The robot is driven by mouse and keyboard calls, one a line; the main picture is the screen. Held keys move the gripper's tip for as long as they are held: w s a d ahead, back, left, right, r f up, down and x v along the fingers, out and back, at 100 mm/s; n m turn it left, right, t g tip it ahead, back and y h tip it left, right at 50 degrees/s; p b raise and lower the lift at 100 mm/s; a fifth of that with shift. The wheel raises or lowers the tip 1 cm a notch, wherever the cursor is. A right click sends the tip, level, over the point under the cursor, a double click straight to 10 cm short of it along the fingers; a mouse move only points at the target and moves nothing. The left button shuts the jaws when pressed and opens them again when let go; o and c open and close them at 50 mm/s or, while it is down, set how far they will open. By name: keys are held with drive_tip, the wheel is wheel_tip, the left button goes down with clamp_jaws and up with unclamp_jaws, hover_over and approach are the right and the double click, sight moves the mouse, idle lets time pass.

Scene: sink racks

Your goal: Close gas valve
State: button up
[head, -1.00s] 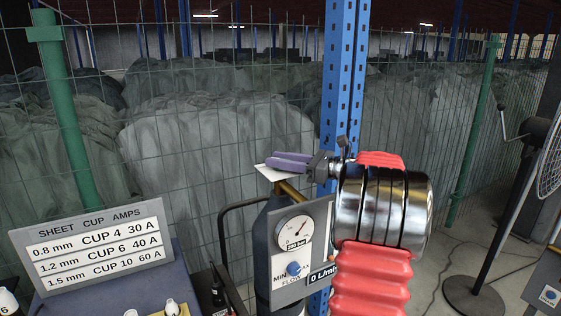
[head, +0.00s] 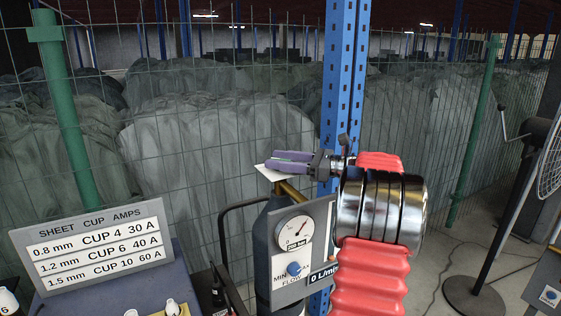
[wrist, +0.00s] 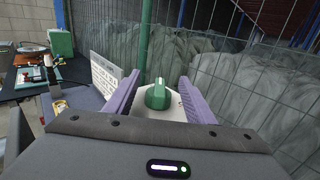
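The gas valve's green knob (wrist: 158,96) stands on a white plate (wrist: 160,114) in the wrist view. My gripper (wrist: 160,78) is open, one purple finger on each side of the knob, with a gap visible on both sides. In the head view my gripper (head: 272,163) points left, just over the white plate (head: 267,173) on top of the dark gas cylinder (head: 262,240). The knob is hidden in the head view.
A panel with a pressure gauge (head: 294,232) and a blue flow knob (head: 294,269) is fixed before the cylinder. A wire fence (head: 220,130) and blue post (head: 340,80) stand behind. A sheet cup amps sign (head: 92,245) is at left, a fan (head: 535,150) at right.

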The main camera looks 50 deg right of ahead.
drive_tip(key=v, duration=1.3)
drive_tip(key=shift+s+d, duration=0.2)
drive_tip(key=shift+s, duration=0.15)
drive_tip(key=shift+s+f, duration=0.1)
idle(0.3)
